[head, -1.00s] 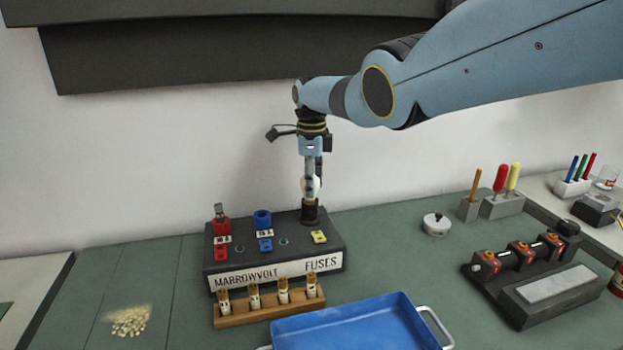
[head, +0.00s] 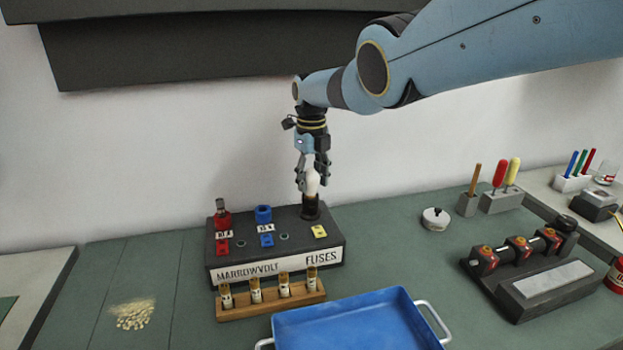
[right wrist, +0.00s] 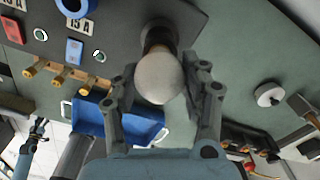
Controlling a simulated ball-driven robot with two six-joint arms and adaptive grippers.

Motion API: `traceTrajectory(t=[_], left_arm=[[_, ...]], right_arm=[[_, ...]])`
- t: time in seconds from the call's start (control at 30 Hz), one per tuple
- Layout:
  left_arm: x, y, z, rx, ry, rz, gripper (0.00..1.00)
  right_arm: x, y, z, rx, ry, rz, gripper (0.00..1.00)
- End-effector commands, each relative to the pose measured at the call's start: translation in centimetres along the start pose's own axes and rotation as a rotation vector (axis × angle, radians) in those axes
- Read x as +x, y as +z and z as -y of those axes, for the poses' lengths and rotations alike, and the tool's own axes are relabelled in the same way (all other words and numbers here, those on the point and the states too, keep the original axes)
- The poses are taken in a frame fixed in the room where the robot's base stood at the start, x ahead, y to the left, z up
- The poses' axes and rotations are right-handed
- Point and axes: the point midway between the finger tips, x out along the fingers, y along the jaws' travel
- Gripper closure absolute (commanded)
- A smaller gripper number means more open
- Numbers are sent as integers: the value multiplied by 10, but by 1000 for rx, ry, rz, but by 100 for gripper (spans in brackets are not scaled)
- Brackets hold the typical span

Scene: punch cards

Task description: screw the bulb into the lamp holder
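The white bulb (head: 313,183) stands upright at the dark lamp holder (head: 310,207), on the back right of the black fuse panel (head: 286,246). In the right wrist view the bulb (right wrist: 159,78) hides part of the holder (right wrist: 159,38). My right gripper (head: 313,184) points down with one finger on each side of the bulb. The fingers look slightly apart from the glass, so it appears open around it. In the right wrist view, what seems to be my left gripper (right wrist: 38,130) is small at the lower left; its opening is unclear.
A wooden rack (head: 270,302) with several fuses stands before the panel. A blue tray (head: 350,300) lies at the front. A white round lidded pot (head: 436,220) and a black fixture (head: 525,280) are to the right. Bench between is clear.

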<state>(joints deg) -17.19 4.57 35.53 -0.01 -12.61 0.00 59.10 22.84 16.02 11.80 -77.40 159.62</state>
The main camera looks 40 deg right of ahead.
Motion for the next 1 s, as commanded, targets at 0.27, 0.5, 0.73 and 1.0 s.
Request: traceTrajectory(t=[0.27,0.5,0.73,1.0], left_arm=[[0,0,0,0,0,0,60],[1,0,0,0,0,0,60],[3,0,0,0,0,0,60],[6,1,0,0,0,0,60]], right_arm=[[0,0,0,-1,0,0,30],[0,0,1,-74,0,0,30],[0,0,2,-337,0,-1,30],[0,1,3,-636,-1,0,30]])
